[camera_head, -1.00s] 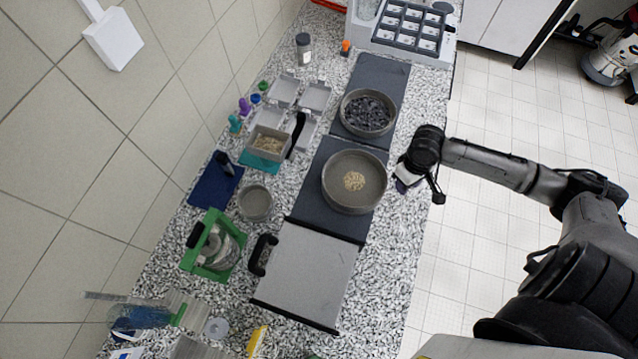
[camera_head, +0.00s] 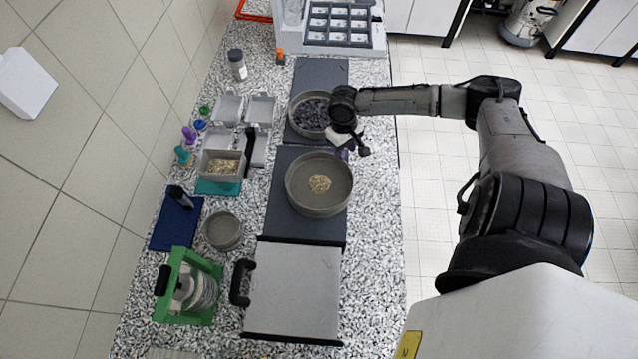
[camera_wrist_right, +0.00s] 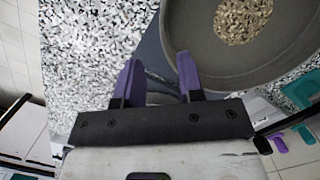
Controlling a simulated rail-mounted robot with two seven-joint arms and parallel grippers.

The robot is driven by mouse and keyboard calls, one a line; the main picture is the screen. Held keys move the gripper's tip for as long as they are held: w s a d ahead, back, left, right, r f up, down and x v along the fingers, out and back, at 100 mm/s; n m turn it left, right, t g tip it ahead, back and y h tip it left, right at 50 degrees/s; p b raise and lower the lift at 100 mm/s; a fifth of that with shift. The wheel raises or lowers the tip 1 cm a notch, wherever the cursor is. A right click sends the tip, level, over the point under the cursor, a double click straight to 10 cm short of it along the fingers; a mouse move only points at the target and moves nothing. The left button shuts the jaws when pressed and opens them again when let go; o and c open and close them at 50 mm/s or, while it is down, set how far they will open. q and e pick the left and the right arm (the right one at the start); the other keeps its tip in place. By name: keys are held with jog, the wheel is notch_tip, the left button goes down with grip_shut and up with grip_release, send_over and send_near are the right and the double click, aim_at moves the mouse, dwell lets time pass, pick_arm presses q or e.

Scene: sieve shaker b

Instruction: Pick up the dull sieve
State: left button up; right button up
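Two round grey pans that look like sieves stand on dark mats. One sieve (camera_head: 319,208) holds a small heap of beige grains and fills the upper right of the right wrist view (camera_wrist_right: 185,50). The other sieve (camera_head: 296,126), behind it, holds dark lumps; my right wrist covers part of its right side. I cannot tell which one is called dull. My right gripper (camera_wrist_right: 158,65) has its purple fingers apart, with nothing clearly held between them. It hangs at the right side, near the gap between the two sieves (camera_head: 346,153). My left gripper is not in view.
A grey flat plate with a black handle (camera_head: 292,290) lies in front. Left are a small round pan (camera_head: 223,231), a green-framed device (camera_head: 187,290) and a box of grains (camera_head: 222,165). A tray of square cells (camera_head: 341,24) is at the back. Speckled counter right of the mats is clear.

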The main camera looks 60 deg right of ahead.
aim_at(345, 162)
jog(key=shift+s+a+f, duration=0.15)
jog(key=shift+f, duration=0.85)
jog(key=shift+s+a+f, duration=0.2)
jog(key=shift+f, duration=0.75)
jog(key=shift+s+a+f, duration=0.15)
jog(key=shift+f, duration=0.85)
jog(key=shift+c, duration=0.5)
grip_shut()
